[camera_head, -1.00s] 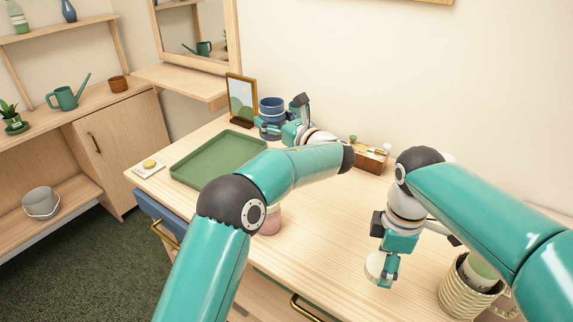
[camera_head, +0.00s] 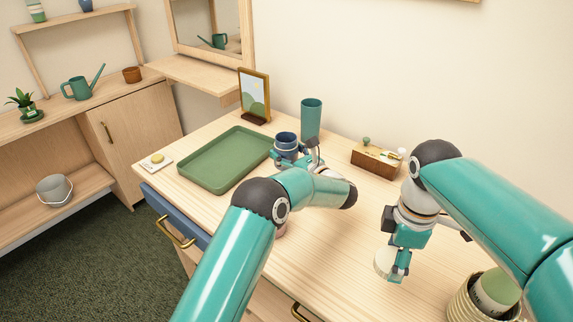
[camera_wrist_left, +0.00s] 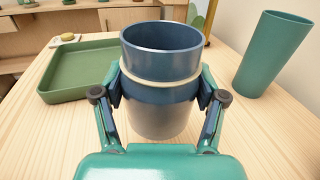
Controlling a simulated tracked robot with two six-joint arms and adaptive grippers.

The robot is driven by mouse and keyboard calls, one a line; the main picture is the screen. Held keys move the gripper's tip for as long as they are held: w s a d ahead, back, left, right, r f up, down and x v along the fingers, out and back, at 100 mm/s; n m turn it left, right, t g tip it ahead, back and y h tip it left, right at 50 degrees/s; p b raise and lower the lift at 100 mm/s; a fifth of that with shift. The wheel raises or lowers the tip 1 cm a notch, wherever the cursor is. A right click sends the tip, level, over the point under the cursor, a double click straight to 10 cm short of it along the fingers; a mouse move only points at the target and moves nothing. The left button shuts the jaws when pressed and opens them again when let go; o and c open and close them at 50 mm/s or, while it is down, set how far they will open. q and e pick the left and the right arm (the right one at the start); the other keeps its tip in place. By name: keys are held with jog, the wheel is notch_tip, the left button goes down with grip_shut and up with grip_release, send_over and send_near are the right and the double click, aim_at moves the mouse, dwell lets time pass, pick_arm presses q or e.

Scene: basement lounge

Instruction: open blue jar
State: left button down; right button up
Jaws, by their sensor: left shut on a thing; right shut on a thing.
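The blue jar (camera_head: 286,141) stands upright between the fingers of my left gripper (camera_wrist_left: 160,92), right of the green tray. In the left wrist view the jar (camera_wrist_left: 160,60) has an open top with no lid on it and a pale ring below the rim. My left fingers press on both its sides. Whether its base touches the table is not clear. My right gripper (camera_head: 398,265) is shut on a pale round lid (camera_head: 385,262), low over the right part of the table and well apart from the jar.
The green tray (camera_head: 186,177) lies left of the jar. A teal cup (camera_head: 311,118) stands close behind it, with a picture frame (camera_head: 254,92) further left. A wooden box (camera_head: 377,162) stands at the back. A ribbed pot (camera_head: 466,303) is at front right.

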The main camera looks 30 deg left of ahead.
pick_arm(q)
jog(key=shift+f, duration=2.55)
jog(key=shift+f, duration=0.15)
jog(key=shift+c, duration=0.4)
grip_release()
jog(key=shift+d, duration=0.1)
